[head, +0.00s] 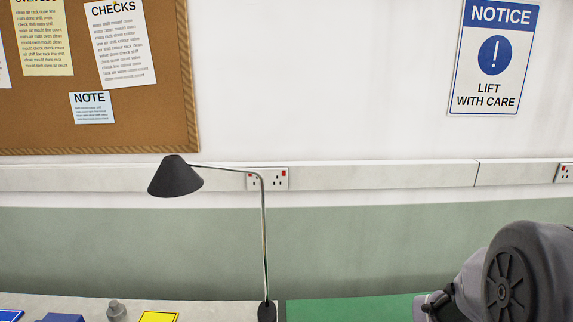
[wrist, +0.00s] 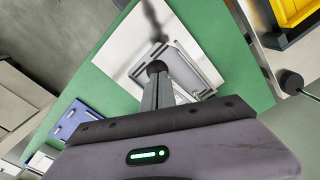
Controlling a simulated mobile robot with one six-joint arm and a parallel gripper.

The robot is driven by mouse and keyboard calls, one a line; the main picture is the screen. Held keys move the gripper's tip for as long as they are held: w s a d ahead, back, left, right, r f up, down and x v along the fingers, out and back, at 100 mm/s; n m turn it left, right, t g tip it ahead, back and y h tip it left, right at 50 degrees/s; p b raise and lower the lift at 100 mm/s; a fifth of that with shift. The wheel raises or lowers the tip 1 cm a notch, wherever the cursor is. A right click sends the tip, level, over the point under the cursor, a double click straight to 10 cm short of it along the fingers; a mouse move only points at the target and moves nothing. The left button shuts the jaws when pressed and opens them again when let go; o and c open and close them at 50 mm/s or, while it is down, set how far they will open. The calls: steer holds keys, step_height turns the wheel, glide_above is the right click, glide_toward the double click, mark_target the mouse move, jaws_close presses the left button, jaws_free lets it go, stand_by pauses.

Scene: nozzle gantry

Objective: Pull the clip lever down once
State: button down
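My gripper (wrist: 158,70) shows in the wrist view, its grey fingers close together with a dark rounded end and nothing visible between them. Beyond it a pale plate with a grey frame (wrist: 205,68) lies on the green surface (wrist: 105,93); my gripper hides part of it. I cannot make out a clip lever in either view. In the head view, part of my arm is at the lower right, and its gripper end is mostly out of sight.
A black desk lamp (head: 175,177) stands left of the green bench top (head: 350,308) in the head view. A blue item (wrist: 72,122) lies at left in the wrist view, and a yellow tray (wrist: 294,12) is at upper right. The wall has sockets (head: 267,179).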

steer(key=shift+s+f+b, duration=0.2)
steer(key=shift+f+b, duration=1.1)
steer(key=shift+f, duration=0.15)
steer(key=shift+f, duration=0.2)
steer(key=shift+s+f+b, duration=0.25)
steer(key=shift+f+b, duration=0.4)
steer(key=shift+b, duration=0.1)
steer(key=shift+s+f+b, duration=0.25)
steer(key=shift+f+b, duration=0.4)
steer(key=shift+b, duration=0.1)
steer(key=shift+s+f+b, duration=0.25)
steer(key=shift+f+b, duration=0.5)
steer(key=shift+f, duration=0.05)
steer(key=shift+s+f+b, duration=0.2)
steer(key=shift+f+b, duration=0.5)
steer(key=shift+f, duration=0.05)
